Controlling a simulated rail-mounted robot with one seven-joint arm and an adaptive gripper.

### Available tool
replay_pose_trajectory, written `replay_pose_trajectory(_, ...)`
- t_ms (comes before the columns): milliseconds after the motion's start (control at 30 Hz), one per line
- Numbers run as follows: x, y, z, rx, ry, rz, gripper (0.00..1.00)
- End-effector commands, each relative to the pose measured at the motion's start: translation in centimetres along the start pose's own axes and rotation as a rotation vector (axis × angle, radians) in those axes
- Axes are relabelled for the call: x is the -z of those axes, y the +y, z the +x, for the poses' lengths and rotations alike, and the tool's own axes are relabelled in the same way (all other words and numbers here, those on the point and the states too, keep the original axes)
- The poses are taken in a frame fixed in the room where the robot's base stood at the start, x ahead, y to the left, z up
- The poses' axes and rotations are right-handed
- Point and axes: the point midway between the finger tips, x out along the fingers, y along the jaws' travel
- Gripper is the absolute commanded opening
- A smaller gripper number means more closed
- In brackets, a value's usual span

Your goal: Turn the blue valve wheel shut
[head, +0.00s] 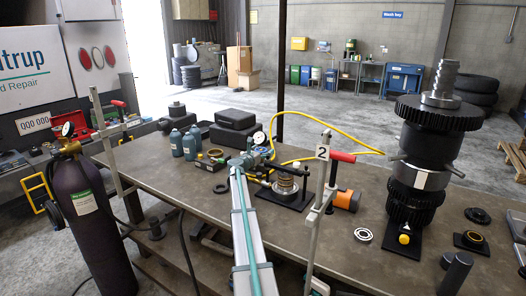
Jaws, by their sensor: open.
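I cannot make out a blue valve wheel in the head view; it may be hidden or too small to tell. My gripper (250,158) is small at the far end of my pale arm, over the middle of the workbench (185,205). It is open, and I see nothing held in it. A round white gauge (259,137) shows right beside it; whether they touch I cannot tell. A yellow hose (340,138) curves over the bench to the right of the gauge. A dark gas cylinder (102,240) with a brass fitting and its own gauge (68,130) stands at the left.
A tall dark gear assembly (420,165) stands on the bench's right. A small part on a black plate (285,187), an orange cylinder (347,200) and blue-grey bottles (183,144) stand around.

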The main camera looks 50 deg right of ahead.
Motion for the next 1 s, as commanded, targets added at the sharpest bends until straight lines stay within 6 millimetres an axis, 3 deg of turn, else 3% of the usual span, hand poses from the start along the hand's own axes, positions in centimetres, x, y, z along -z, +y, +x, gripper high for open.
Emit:
replay_pose_trajectory(67,0.01,0.0,-0.03,0.0,0.0,0.0,0.83)
replay_pose_trajectory(400,-0.01,0.01,-0.04,0.0,0.0,0.0,0.3)
replay_pose_trajectory(667,0.12,0.09,0.0,0.031,-0.001,0.0,0.3)
replay_pose_trajectory(1000,0.45,-0.06,0.14,0.225,0.0,0.001,0.3)
